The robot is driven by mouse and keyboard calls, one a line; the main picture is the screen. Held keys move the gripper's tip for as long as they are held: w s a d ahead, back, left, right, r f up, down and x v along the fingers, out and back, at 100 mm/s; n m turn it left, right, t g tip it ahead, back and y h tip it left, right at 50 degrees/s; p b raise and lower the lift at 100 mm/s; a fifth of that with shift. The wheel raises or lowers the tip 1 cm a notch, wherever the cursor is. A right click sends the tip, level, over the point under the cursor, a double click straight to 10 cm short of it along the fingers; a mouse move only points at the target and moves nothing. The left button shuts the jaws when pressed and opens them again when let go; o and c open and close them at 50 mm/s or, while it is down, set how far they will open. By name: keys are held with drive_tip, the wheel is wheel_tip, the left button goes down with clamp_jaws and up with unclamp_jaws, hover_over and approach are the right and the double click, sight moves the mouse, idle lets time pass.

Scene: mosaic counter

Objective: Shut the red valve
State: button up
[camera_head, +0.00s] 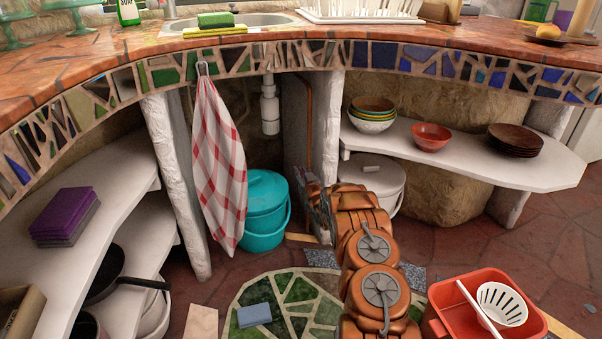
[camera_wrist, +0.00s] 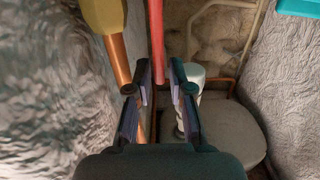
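A long red bar (camera_wrist: 157,40), which looks like the red valve's lever, comes down from the top edge in the wrist view. Its lower end shows in the gap between my fingertips; I cannot tell whether it lies between them or just beyond. My gripper (camera_wrist: 161,84) is open, with a clear gap between its dark fingers. A yellow rounded part (camera_wrist: 104,15) on a copper pipe (camera_wrist: 118,58) is left of the bar. In the head view my gripper (camera_head: 318,205) is under the counter by a rough white post, and the valve cannot be seen.
Rough white posts (camera_head: 328,115) stand close by. A teal bucket (camera_head: 264,212) and a checkered towel (camera_head: 218,160) are to the left. A lidded pale bin (camera_head: 372,176) is behind my arm. A red tub (camera_head: 462,315) stands at the right front.

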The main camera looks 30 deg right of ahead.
drive_tip(key=shift+c, duration=0.2)
clamp_jaws()
